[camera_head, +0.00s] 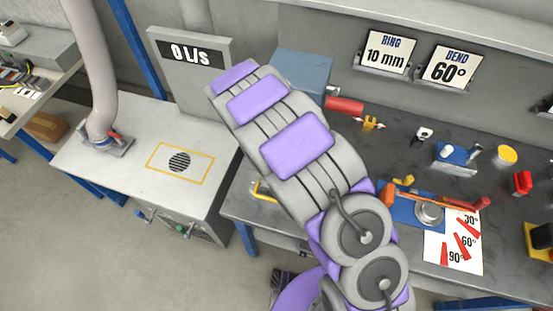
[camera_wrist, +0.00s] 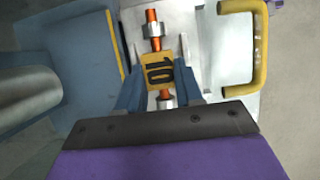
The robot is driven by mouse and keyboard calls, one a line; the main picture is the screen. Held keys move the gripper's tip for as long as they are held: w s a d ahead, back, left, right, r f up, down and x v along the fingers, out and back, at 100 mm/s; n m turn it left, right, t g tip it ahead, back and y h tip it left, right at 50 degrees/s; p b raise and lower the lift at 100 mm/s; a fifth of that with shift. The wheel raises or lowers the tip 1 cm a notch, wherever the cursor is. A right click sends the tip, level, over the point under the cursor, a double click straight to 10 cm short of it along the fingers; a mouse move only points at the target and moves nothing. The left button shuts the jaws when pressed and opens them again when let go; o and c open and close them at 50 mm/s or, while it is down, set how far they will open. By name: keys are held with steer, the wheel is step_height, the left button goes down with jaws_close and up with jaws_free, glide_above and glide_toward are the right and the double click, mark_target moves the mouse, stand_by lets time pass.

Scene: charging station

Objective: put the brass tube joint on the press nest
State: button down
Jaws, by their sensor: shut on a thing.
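My gripper (camera_wrist: 158,84) shows in the wrist view, with its blue fingers closed on both sides of the brass tube joint (camera_wrist: 158,70). The joint is a yellow body marked 10, with silver nuts and orange tube at its ends. It lies in front of a pale metal surface (camera_wrist: 188,28), which may be the press nest; I cannot tell whether they touch. In the head view my arm hides the gripper, the joint and the nest. A blue housing (camera_head: 303,70), perhaps the press, stands behind my arm.
A yellow handle (camera_wrist: 261,48) is close on the right in the wrist view, and a grey cylinder (camera_wrist: 22,92) on the left. The dark bench (camera_head: 400,150) holds a red cylinder (camera_head: 344,105), a blue bending fixture (camera_head: 400,209) and small parts. A vent table (camera_head: 110,165) stands left.

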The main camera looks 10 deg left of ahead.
steer(key=shift+a+f, duration=0.2)
steer(key=shift+f, duration=0.3)
steer(key=shift+d+r, duration=0.2)
steer(key=shift+d, duration=0.85)
steer(key=shift+a+f, duration=0.25)
steer(key=shift+a, duration=0.25)
steer(key=shift+a+f, duration=0.2)
steer(key=shift+a, duration=0.25)
steer(key=shift+d+f, duration=0.15)
steer(key=shift+d, duration=0.6)
steer(key=c, duration=1.2)
jaws_free()
steer(key=o, duration=0.5)
steer(key=shift+a+f, duration=0.1)
steer(key=shift+a, duration=0.3)
steer(key=shift+o, duration=0.2)
steer(key=shift+w+r, duration=0.1)
steer(key=shift+r, duration=0.1)
steer(key=s+p+v, duration=0.1)
steer(key=p+v, duration=0.2)
steer(key=v, duration=1.3)
steer(key=shift+w+a+r, duration=0.2)
steer(key=shift+w+r, duration=0.2)
steer(key=shift+w, duration=0.1)
